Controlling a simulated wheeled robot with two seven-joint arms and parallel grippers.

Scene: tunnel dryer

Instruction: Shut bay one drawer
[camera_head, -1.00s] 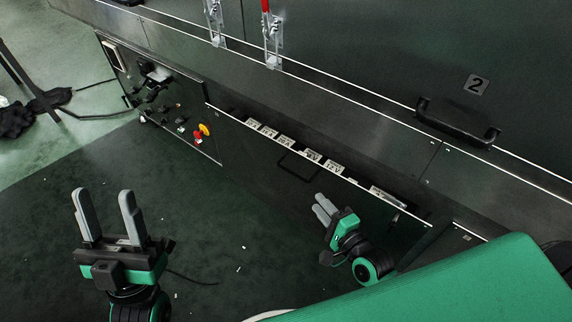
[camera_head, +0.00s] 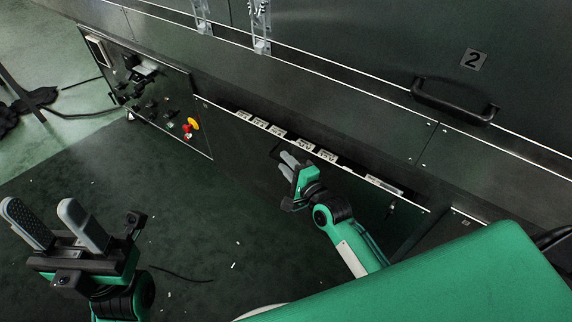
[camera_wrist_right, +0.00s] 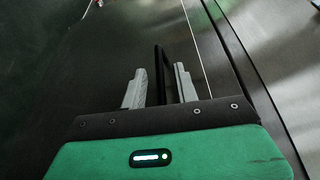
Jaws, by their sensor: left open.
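The dark drawer (camera_head: 235,137) in the lower cabinet stands slightly out, with a narrow gap along its top. White labelled items (camera_head: 277,131) show inside that gap. Its black bar handle (camera_wrist_right: 158,62) shows in the right wrist view, with its near end between the two grey fingers. My right gripper (camera_head: 288,161) is at the drawer front by the handle. Its fingers (camera_wrist_right: 161,84) are apart, on either side of the bar, with no clear contact visible. My left gripper (camera_head: 48,222) is open and empty above the floor at the lower left.
A control panel with a yellow and red knob (camera_head: 192,125) is left of the drawer.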

